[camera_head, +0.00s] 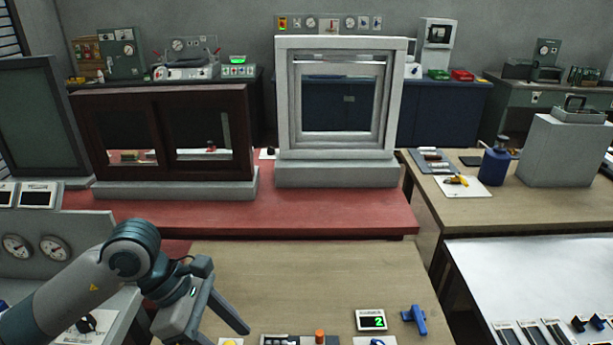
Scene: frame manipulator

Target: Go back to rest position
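My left arm comes in from the lower left. Its gripper (218,334) is over the left front part of the wooden table (310,275). The two fingers are spread apart, with nothing seen between them; one finger runs down to the bottom edge of the picture. My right arm and gripper are not in view.
A white frame (338,172) and a dark brown sliding-panel frame (165,180) stand on the red bench (300,205). A display showing 2 (371,320), a blue tool (415,319) and an orange-capped item (319,336) lie near the front edge. The wooden table's middle is clear.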

